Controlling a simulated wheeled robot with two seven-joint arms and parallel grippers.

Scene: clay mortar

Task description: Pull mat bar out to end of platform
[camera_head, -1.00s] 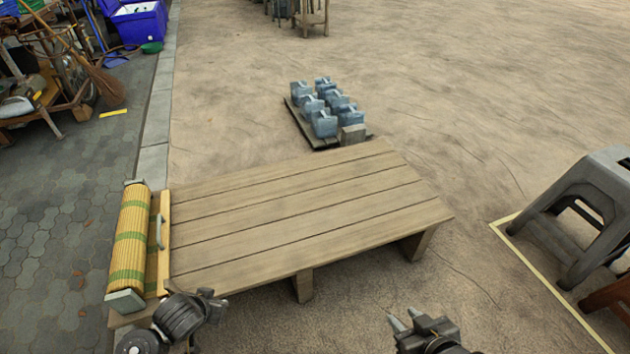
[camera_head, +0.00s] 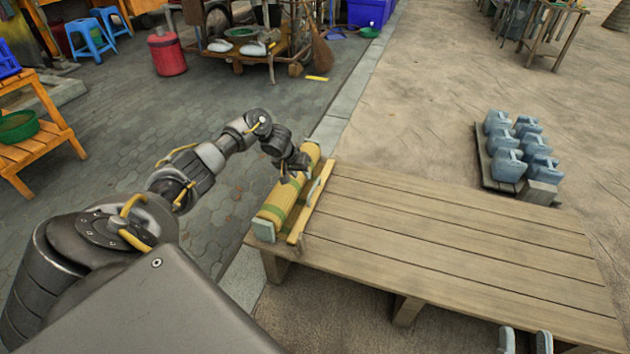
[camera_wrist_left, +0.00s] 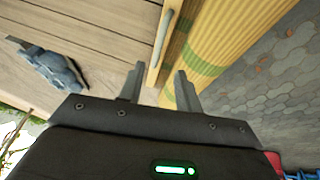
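The rolled yellow mat with green bands (camera_head: 275,208) lies along the left end of the wooden platform (camera_head: 440,245). The wooden mat bar (camera_head: 312,203) runs beside the roll on its platform side, with a grey handle (camera_wrist_left: 167,32) on it. My left gripper (camera_head: 296,168) is over the far part of the roll and bar. In the left wrist view its fingers (camera_wrist_left: 160,88) are apart, with the bar ahead of and between them; contact cannot be told. My right gripper (camera_head: 526,343) shows only its two separated fingertips at the bottom edge, near the platform's front edge.
Several blue-grey jugs (camera_head: 508,160) stand on a low pallet beyond the platform's far side. An orange wooden bench (camera_head: 35,140), blue stools (camera_head: 88,38) and a red canister (camera_head: 166,54) stand at the left. The platform's top is clear right of the bar.

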